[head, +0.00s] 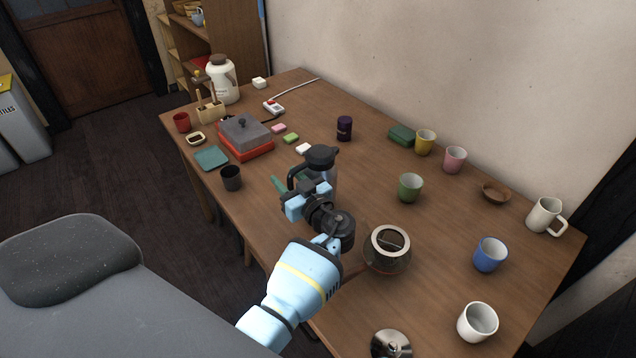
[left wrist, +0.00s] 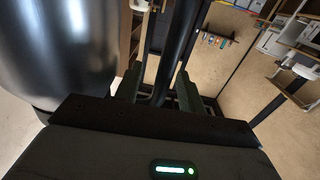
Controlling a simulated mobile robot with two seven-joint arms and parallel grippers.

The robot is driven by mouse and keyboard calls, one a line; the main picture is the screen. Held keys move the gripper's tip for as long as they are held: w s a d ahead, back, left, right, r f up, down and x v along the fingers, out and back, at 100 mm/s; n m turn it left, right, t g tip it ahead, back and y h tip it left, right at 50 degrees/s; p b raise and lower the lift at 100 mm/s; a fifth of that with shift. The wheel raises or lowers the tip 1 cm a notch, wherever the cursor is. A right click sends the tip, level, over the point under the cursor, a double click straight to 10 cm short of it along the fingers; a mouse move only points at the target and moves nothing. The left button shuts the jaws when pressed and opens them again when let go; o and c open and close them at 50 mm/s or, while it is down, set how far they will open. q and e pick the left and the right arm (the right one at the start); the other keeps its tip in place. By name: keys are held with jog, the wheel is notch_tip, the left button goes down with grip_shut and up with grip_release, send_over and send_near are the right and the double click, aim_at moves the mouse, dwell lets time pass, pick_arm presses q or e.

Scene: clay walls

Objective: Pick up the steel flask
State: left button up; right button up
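The steel flask (head: 331,181) stands on the wooden table, with a black lid and a black side handle; my left gripper and wrist hide part of its body. In the left wrist view its shiny steel body (left wrist: 70,50) fills the upper left, and its dark handle (left wrist: 168,55) runs down between the fingers. My left gripper (head: 290,183) is at the handle side of the flask. In the left wrist view its two fingers (left wrist: 159,88) are apart, one on each side of the handle, with gaps visible. My right gripper is not in view.
A glass coffee pot (head: 387,250) stands close to my left wrist. A dark cup (head: 231,178), a green cup (head: 410,188) and a dark purple canister (head: 344,129) stand around the flask. A red-based grill (head: 245,138) is farther left. Several mugs stand at the right.

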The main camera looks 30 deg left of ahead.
pick_arm(q)
jog(key=shift+w+a, duration=0.2)
jog(key=shift+a, duration=0.2)
grip_shut()
dwell(0.4)
dwell(0.7)
jog(key=shift+r, duration=0.2)
